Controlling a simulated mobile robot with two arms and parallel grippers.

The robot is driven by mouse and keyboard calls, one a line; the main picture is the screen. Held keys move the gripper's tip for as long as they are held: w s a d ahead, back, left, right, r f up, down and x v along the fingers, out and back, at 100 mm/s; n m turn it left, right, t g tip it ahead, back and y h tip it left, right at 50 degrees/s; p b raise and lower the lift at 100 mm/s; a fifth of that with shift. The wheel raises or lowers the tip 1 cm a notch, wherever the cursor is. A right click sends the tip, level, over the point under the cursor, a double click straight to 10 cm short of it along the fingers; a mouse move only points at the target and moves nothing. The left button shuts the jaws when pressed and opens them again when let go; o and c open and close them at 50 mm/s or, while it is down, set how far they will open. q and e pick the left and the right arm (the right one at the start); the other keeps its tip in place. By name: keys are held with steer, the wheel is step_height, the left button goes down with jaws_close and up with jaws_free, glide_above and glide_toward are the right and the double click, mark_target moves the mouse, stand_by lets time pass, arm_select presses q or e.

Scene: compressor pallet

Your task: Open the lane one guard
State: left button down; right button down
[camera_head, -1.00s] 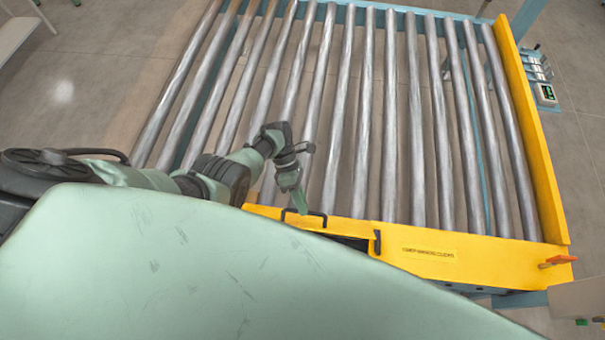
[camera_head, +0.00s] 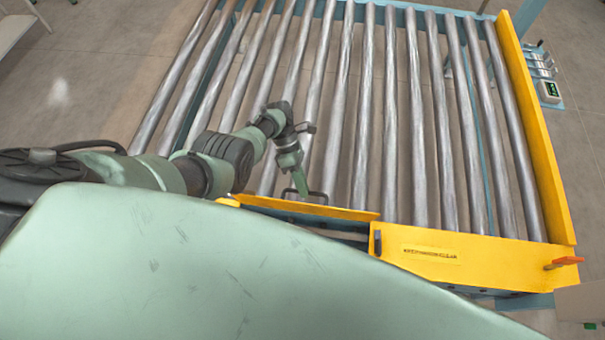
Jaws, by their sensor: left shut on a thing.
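The lane guard (camera_head: 345,212) is a yellow panel at the near edge of the roller conveyor. It shows as a thin strip, tilted out of line with the fixed yellow panel (camera_head: 430,245) to its right, with a dark gap below it. A black bar handle (camera_head: 318,196) sits on the guard. My left gripper (camera_head: 301,190) points down at the handle and is shut on it. The fingertips are small, so the exact grip is hard to see. My right gripper is not in view.
My own pale green body hides the near foreground and part of the conveyor's front. Metal rollers (camera_head: 388,120) fill the frame behind the guard, empty. A yellow side rail (camera_head: 540,140) runs along the right. An orange lever (camera_head: 565,262) stands at the right front corner.

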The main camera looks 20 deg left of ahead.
arm_select(q)
steer(key=shift+s+a+f, duration=0.15)
steer(key=shift+s+f, duration=0.1)
steer(key=shift+f, duration=0.1)
steer(key=c, duration=1.5)
jaws_free()
steer(key=shift+o, duration=0.2)
steer(key=shift+w, duration=0.25)
steer(key=shift+r, duration=0.2)
steer(key=p+v, duration=0.1)
steer(key=v, duration=0.6)
steer(key=shift+w+a+r, duration=0.15)
steer(key=shift+w+a, duration=0.05)
